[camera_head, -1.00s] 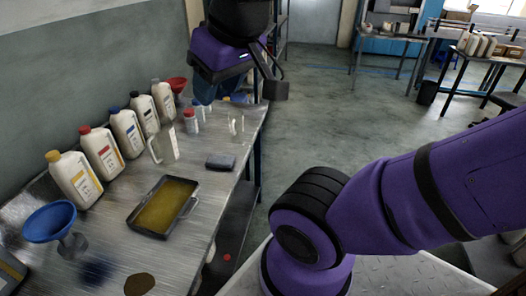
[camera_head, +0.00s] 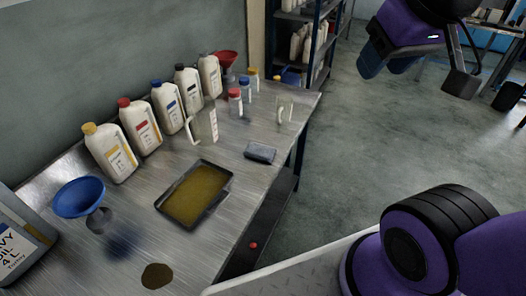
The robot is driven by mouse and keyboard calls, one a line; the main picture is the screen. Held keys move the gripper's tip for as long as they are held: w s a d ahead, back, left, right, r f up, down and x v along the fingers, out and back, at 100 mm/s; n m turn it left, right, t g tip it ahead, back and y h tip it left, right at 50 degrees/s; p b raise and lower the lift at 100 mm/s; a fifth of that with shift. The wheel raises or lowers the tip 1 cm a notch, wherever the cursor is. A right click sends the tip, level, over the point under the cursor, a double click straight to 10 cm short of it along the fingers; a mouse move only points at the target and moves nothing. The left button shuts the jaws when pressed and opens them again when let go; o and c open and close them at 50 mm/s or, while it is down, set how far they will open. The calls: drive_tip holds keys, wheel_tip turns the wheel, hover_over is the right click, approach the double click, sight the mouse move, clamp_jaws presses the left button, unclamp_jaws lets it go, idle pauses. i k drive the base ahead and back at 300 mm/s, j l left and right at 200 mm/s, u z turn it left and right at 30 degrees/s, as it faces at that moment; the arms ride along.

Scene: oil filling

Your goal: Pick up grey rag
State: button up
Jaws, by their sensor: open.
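The grey rag (camera_head: 260,152) lies on the metal workbench (camera_head: 226,240), near its right edge, as a small folded dark grey block. My gripper (camera_head: 412,68) is at the upper right of the view, over the floor. It is open and empty, well apart from the rag and to the right of the bench. Nothing hides the rag.
A tray of yellow-brown oil (camera_head: 162,206) lies left of the rag. A clear jug (camera_head: 205,126) and a smaller one (camera_head: 285,109) stand behind it. Several white bottles (camera_head: 140,127) line the wall. A blue funnel (camera_head: 80,197) stands at the left, near a dark spill (camera_head: 158,276).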

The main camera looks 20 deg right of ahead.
sight(262, 152)
drive_tip(key=i+l+u, duration=0.2)
drive_tip(key=l, duration=0.3)
drive_tip(key=i+l+u, duration=0.2)
drive_tip(key=l, duration=0.3)
drive_tip(key=i+l+u, duration=0.2)
drive_tip(key=l, duration=0.3)
drive_tip(key=l+u, duration=0.2)
drive_tip(key=l, duration=0.35)
drive_tip(key=i+l+u, duration=0.15)
drive_tip(key=l, duration=0.4)
drive_tip(key=k, duration=0.05)
